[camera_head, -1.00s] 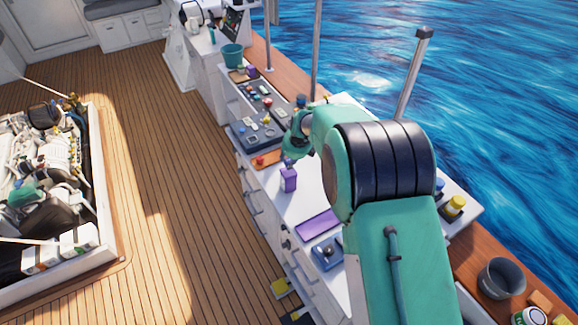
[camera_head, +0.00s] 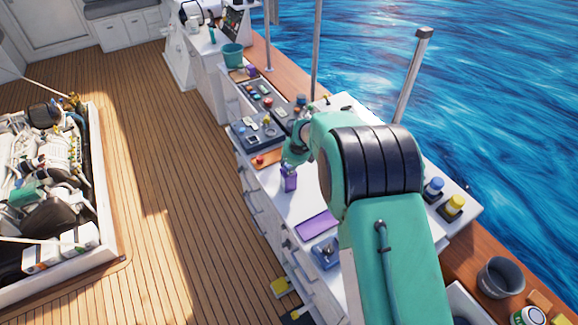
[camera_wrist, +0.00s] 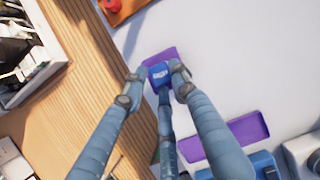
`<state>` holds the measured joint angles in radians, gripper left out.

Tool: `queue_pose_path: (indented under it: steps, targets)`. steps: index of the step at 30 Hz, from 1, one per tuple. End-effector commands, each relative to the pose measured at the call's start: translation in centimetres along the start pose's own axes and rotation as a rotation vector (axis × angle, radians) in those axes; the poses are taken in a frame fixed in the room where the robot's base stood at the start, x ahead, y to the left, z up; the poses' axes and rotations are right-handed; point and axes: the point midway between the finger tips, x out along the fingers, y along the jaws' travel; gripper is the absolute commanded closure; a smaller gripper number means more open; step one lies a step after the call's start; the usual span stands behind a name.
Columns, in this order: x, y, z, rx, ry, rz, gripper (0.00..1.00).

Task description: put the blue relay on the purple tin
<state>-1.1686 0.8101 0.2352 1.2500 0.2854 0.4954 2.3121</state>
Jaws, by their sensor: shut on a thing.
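My gripper (camera_wrist: 156,82) is shut on the blue relay (camera_wrist: 158,73), a small blue block with a pale mark on its face. The purple tin (camera_wrist: 163,54) shows from behind the relay in the wrist view. In the head view the purple tin (camera_head: 289,183) stands upright near the left edge of the white counter. My gripper (camera_head: 290,165) is right at its top there. The relay overlaps the tin in the wrist view; I cannot tell whether it touches the tin's top.
A flat purple mat (camera_head: 318,224) and a blue device (camera_head: 326,253) lie nearer on the counter (camera_head: 290,211). An orange tray (camera_head: 268,158) with a red item lies beyond the tin. The open engine hatch (camera_head: 50,190) is at left.

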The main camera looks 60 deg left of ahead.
Motion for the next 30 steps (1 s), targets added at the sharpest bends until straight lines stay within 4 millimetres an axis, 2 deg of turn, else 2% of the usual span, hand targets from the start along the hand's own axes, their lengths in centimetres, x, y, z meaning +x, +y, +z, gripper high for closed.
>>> queue_pose_path:
  steps: [6, 7, 9, 10, 23, 30]
  targets:
    - [0.2, 0.0, -0.1, 0.000, 0.000, 0.000, 0.97]
    - [0.2, 0.0, -0.1, 0.000, 0.000, 0.000, 0.69]
    - [0.2, 0.0, -0.1, 0.000, 0.000, 0.000, 0.55]
    - [0.2, 0.0, -0.1, 0.000, 0.000, 0.000, 0.53]
    - [-0.2, 0.0, 0.1, 0.000, -0.001, 0.000, 0.53]
    - [-1.8, -0.1, 0.1, 0.000, -0.001, 0.000, 0.53]
